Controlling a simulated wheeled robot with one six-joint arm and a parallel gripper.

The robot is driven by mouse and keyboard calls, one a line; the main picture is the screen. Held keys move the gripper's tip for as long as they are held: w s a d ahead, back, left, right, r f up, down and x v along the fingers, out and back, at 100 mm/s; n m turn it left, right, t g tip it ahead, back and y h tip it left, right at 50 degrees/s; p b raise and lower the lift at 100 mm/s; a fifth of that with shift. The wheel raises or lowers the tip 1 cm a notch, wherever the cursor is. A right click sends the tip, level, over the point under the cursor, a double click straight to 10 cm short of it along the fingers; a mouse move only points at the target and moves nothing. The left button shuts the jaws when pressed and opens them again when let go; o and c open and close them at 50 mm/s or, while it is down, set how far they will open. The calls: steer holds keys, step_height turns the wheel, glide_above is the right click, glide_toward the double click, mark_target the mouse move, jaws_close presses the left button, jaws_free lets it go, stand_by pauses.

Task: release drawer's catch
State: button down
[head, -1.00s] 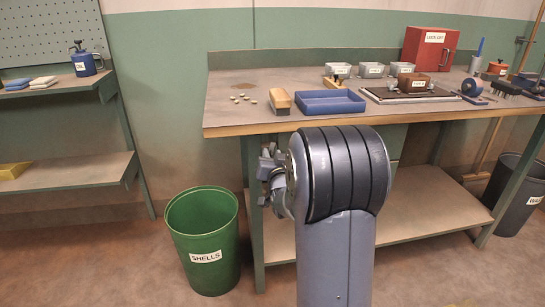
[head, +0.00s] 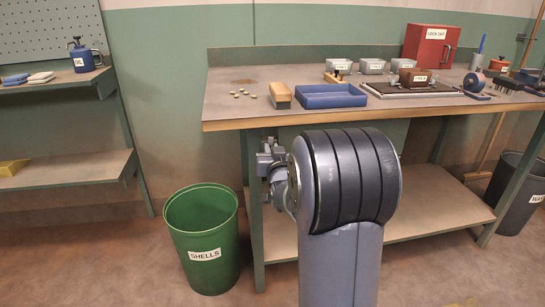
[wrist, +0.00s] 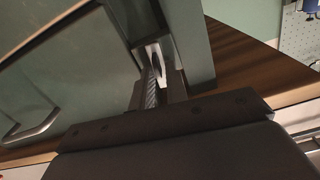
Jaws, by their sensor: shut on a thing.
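The drawer (wrist: 60,85) shows in the wrist view as a green front panel with a metal bar handle (wrist: 32,127) at the left. My gripper (wrist: 155,62) is at the panel's side edge, beside a green upright (wrist: 190,45). It is shut on a small pale metal piece, which looks like the drawer's catch (wrist: 155,55). The fingers hide most of the catch, so its position is hard to tell. In the head view my gripper (head: 266,160) is just under the bench's front edge, and my arm hides the drawer front.
The workbench (head: 235,115) carries a brush (head: 279,95), a blue tray (head: 333,101), several small bins and a red lock-off box (head: 430,45). A green shells bin (head: 203,235) stands at its lower left. The floor left of that bin is clear.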

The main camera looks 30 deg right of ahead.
steer(key=shift+n+b, duration=0.4)
steer(key=shift+n, duration=0.3)
steer(key=c, duration=1.6)
jaws_free()
steer(key=p+v, duration=0.1)
steer(key=v, duration=1)
steer(key=shift+w+p, duration=0.1)
steer(key=shift+p, duration=0.25)
